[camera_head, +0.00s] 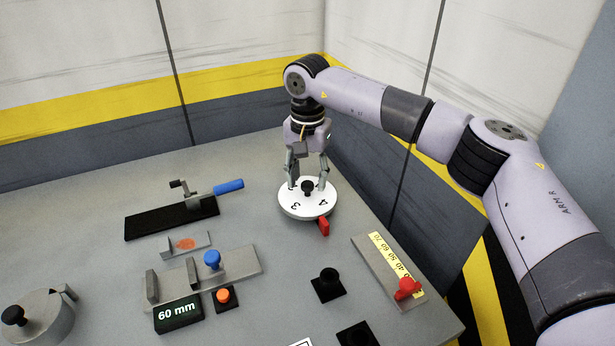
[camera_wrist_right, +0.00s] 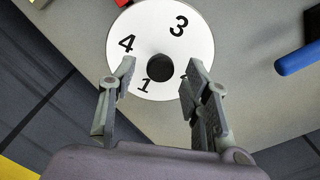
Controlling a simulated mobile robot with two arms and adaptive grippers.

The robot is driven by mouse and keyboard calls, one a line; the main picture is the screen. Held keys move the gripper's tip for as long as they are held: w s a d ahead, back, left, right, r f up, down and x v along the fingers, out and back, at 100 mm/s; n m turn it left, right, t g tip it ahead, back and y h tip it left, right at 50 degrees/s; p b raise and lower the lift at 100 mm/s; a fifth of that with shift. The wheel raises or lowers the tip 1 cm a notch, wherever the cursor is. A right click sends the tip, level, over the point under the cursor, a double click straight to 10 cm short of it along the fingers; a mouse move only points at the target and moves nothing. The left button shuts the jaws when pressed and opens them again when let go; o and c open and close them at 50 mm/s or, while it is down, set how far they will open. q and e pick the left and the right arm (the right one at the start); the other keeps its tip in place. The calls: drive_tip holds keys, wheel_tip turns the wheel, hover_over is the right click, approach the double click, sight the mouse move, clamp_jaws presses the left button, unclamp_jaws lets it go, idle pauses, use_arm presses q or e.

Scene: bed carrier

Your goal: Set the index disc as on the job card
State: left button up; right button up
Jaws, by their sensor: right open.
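The index disc (camera_head: 290,207) is a white round plate with black numbers and a black centre knob (camera_head: 307,187). In the head view its 3 and 4 face the front. A red pointer (camera_head: 324,227) stands at its front right edge, between 4 and 3 and closer to 4. My right gripper (camera_head: 307,181) points down over the disc, open, with its fingers on either side of the knob. The right wrist view shows the open fingers (camera_wrist_right: 160,70) apart from the knob (camera_wrist_right: 160,67), with 1 near it and another number partly hidden. No readable job card shows. My left gripper is out of view.
A clamp with a blue handle (camera_head: 229,187) stands left of the disc. In front are a slide with a blue knob (camera_head: 212,259), a 60 mm display (camera_head: 177,313), an orange button (camera_head: 223,295), a black knob (camera_head: 329,278) and a yellow scale with red knob (camera_head: 407,288).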

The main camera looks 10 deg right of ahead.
sight(307, 183)
wheel_tip(307, 183, up, 12)
drive_tip(key=shift+f, duration=0.25)
idle(0.3)
